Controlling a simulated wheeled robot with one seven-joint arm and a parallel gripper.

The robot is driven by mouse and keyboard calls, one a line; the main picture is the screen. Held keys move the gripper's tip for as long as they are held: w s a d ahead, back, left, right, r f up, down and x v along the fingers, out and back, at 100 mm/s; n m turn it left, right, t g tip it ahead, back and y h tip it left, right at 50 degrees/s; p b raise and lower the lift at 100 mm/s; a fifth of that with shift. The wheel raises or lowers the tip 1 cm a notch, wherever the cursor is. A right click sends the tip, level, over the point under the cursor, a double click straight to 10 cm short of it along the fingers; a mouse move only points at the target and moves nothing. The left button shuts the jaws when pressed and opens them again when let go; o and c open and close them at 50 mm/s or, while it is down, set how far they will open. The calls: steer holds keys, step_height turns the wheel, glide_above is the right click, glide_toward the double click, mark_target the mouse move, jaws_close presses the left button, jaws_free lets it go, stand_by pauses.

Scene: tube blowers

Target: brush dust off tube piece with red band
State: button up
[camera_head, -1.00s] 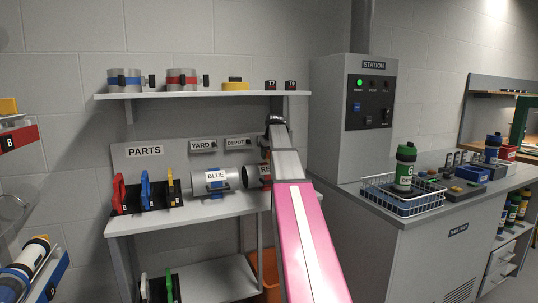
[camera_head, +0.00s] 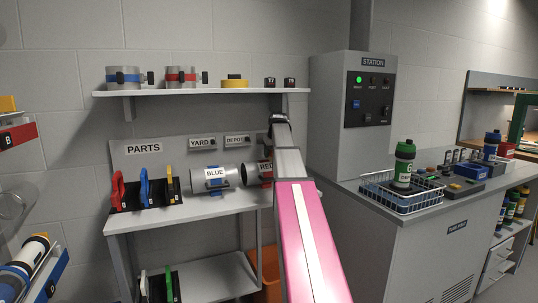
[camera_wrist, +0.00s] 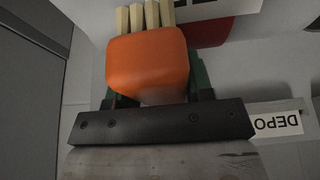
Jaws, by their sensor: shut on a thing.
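The tube piece labelled RED (camera_head: 258,173) lies on its side on the parts bench, a grey cylinder partly hidden behind my arm. In the wrist view, my gripper (camera_wrist: 155,88) is shut on an orange-handled brush (camera_wrist: 147,62) with pale bristles (camera_wrist: 145,16) at the top edge. A red curved surface (camera_wrist: 212,33) with a white patch shows beside the bristles, probably the red-banded tube piece; whether they touch is unclear. In the head view, my fingers and the brush are hidden behind my wrist.
The BLUE tube piece (camera_head: 230,176) lies just left of the RED one. A holder with red, blue and yellow parts (camera_head: 145,196) stands further left. The wall shelf (camera_head: 210,92) is above, with banded rings on it. The station cabinet (camera_head: 335,120) stands close on the right.

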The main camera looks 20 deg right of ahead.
steer(key=shift+d, duration=3.05)
steer(key=shift+a, duration=2.05)
steer(key=shift+s+a+f, duration=0.1)
steer(key=shift+a, duration=1.85)
steer(key=shift+r, duration=3.05)
steer(key=shift+r, duration=0.1)
